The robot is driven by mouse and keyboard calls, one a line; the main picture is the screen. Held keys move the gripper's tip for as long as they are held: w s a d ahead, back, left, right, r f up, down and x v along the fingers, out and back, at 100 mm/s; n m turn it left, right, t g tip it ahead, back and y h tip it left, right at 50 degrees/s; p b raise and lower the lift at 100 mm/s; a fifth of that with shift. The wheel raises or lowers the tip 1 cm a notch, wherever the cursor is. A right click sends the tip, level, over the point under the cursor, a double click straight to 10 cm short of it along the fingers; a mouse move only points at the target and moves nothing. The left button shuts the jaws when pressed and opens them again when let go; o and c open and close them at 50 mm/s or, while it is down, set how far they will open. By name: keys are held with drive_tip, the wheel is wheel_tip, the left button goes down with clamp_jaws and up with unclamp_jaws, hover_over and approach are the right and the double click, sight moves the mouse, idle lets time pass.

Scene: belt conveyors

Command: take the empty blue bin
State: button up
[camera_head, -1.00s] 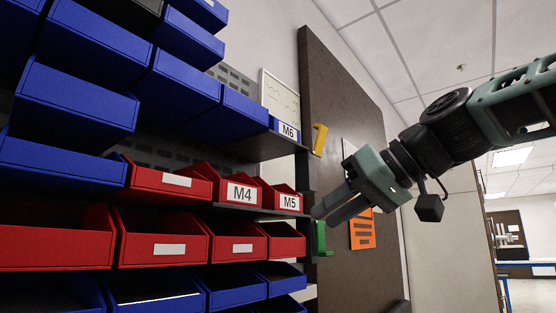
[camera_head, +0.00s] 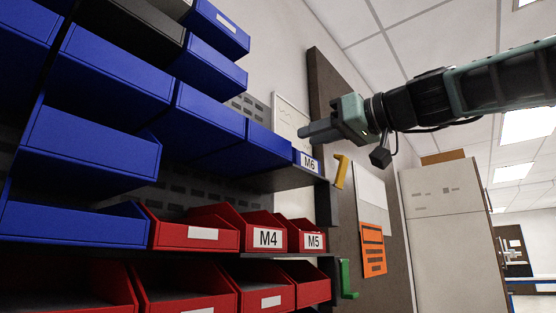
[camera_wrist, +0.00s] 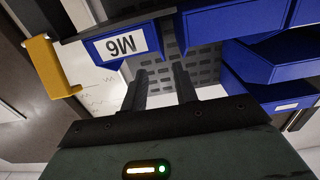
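My gripper (camera_head: 302,132) is at upper centre in the head view, beside the right end of the upper blue row and just above the blue bin labelled M6 (camera_head: 309,162). In the wrist view my gripper (camera_wrist: 161,72) has its two fingers apart with nothing between them. The M6 bin (camera_wrist: 98,46) appears there upside down, left of the fingertips. Other blue bins (camera_wrist: 236,18) are to the right. In the head view, several blue bins (camera_head: 118,62) fill the rack's upper left. Most bin interiors are hidden, so I cannot tell which is empty.
Red bins (camera_head: 195,228), two labelled M4 and M5, stand on the shelf below. A yellow bracket (camera_head: 341,171) and a green bracket (camera_head: 347,280) stick out at the rack's right end. A dark board (camera_head: 325,85) stands behind. Open room lies to the right.

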drive_tip(key=p+x, duration=0.1)
drive_tip(key=x, duration=0.1)
drive_tip(key=p+x, duration=0.3)
drive_tip(key=shift+a+r, duration=0.3)
drive_tip(key=shift+a, duration=0.1)
drive_tip(key=shift+w+a+f, duration=0.1)
drive_tip(key=shift+w+a, duration=0.25)
clamp_jaws()
